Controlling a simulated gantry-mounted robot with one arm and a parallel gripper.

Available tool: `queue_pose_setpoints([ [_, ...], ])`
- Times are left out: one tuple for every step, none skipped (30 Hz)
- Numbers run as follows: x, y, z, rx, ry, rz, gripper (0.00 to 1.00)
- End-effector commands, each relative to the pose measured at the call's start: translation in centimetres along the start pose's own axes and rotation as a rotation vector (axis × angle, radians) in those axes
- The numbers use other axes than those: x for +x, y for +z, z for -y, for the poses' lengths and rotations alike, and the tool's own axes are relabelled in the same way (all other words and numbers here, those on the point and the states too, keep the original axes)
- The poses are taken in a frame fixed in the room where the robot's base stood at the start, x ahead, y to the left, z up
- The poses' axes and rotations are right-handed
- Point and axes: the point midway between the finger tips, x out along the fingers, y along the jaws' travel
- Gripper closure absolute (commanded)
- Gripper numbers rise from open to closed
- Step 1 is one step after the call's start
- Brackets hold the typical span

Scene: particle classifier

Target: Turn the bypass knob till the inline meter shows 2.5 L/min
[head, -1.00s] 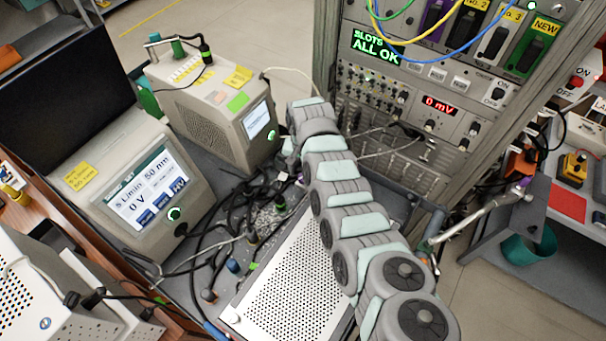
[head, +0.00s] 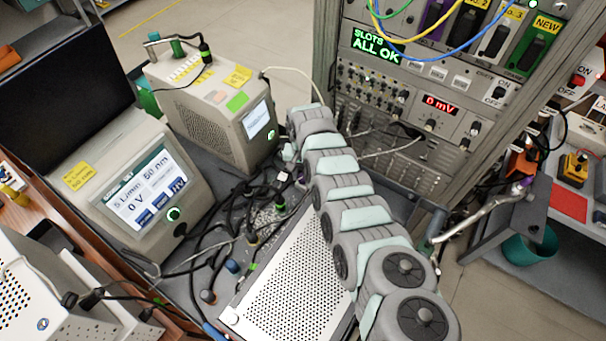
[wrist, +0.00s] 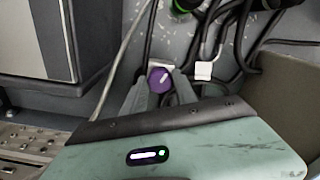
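A round purple knob (wrist: 160,79) with a white pointer line is in the wrist view. The line points up and right. My gripper (wrist: 161,87) has its two grey fingers on either side of the knob, close to it. I cannot tell whether they press on it. In the head view a bit of purple (head: 300,183) shows beside the end of my arm, whose fingers are hidden there. A small white box (wrist: 204,70) is just right of the knob among the cables. I can read no flow value on it. It shows in the head view too (head: 284,178).
Black cables (head: 240,210) crowd the grey bench around the knob. A beige instrument (head: 215,110) and one with a lit screen (head: 150,190) stand left. A perforated metal box (head: 290,280) lies in front. A rack (head: 400,120) with a red "0 mV" display stands behind.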

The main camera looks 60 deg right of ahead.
Motion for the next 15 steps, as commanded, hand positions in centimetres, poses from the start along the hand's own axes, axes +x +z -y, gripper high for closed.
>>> queue_pose_setpoints([
  [-0.01, -0.01, -0.02, 0.000, 0.000, 0.000, 0.73],
  [-0.01, -0.01, -0.02, 0.000, 0.000, 0.000, 0.76],
  [0.00, 0.00, -0.03, 0.000, 0.000, 0.000, 0.79],
  [0.00, 0.00, -0.03, 0.000, 0.000, 0.000, 0.82],
  [0.00, 0.00, -0.03, 0.000, 0.000, 0.000, 0.84],
  [0.00, 0.00, -0.03, 0.000, 0.001, 0.000, 0.87],
  [0.00, 0.00, -0.03, 0.000, 0.001, 0.000, 0.90],
  [0.00, 0.00, -0.03, 0.000, 0.001, 0.000, 0.92],
  [0.00, 0.01, -0.03, 0.000, 0.001, 0.000, 0.96],
  [0.00, 0.00, -0.04, 0.000, 0.001, 0.000, 0.98],
  [-0.01, 0.00, -0.04, 0.000, 0.001, 0.000, 1.00],
  [-0.01, 0.00, -0.04, 0.000, 0.001, 0.000, 1.00],
  [-0.01, 0.00, -0.04, 0.000, 0.001, 0.000, 1.00],
  [0.00, 0.01, -0.04, 0.000, 0.001, 0.001, 1.00],
  [-0.04, 0.01, -0.02, -0.003, 0.001, 0.001, 1.00],
])
